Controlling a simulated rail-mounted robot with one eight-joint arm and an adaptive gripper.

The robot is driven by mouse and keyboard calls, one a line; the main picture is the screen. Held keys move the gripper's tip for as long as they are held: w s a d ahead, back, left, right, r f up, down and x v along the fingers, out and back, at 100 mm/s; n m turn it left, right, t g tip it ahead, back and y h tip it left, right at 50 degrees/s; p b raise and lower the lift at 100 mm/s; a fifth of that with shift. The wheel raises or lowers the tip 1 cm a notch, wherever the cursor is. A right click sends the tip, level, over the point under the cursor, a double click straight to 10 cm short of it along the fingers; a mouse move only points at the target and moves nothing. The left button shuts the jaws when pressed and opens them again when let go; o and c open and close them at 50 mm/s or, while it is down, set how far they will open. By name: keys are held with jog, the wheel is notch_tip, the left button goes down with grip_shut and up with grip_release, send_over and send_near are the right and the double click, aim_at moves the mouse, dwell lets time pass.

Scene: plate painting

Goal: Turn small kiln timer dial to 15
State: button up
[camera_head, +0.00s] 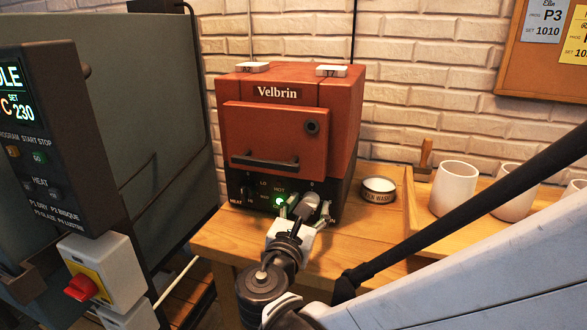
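The small kiln (292,130) is a red box labelled "Velbrin" on the wooden table, with its door closed and a black control panel (247,194) along the bottom. The panel carries a HEAT label, LO and HOT marks and a lit green light (279,201). My gripper (308,207) is at the right part of this panel, its fingers on either side of a grey rounded knob-like part. I cannot tell whether it grips that part. The timer dial and its numbers are not readable here, hidden by my gripper.
A small round tin (378,190) sits right of the small kiln. White mugs (454,188) stand in a wooden tray at the right.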

jog(key=v, duration=1.2)
dwell(0.3)
jog(key=d+r+m+g+p, duration=0.4)
jog(key=d+m+p, duration=0.3)
jog(key=d+p, duration=0.1)
jog(key=d+r+m+g+p, duration=0.4)
jog(key=d+r+m+p, duration=0.1)
jog(key=d+m+p, duration=0.3)
jog(key=s+d+r+m+g+y+p, duration=0.1)
jog(key=s+r+m+y+p, duration=0.2)
jog(key=r+m+p, duration=0.3)
jog(key=s+d+r+m+y+p, duration=0.2)
jog(key=s+r+m+p, duration=0.2)
jog(key=r+m+p, duration=0.3)
jog(key=shift+d+r+m+g+y, duration=0.4)
jog(key=shift+r+m, duration=0.15)
jog(key=shift+m, duration=0.75)
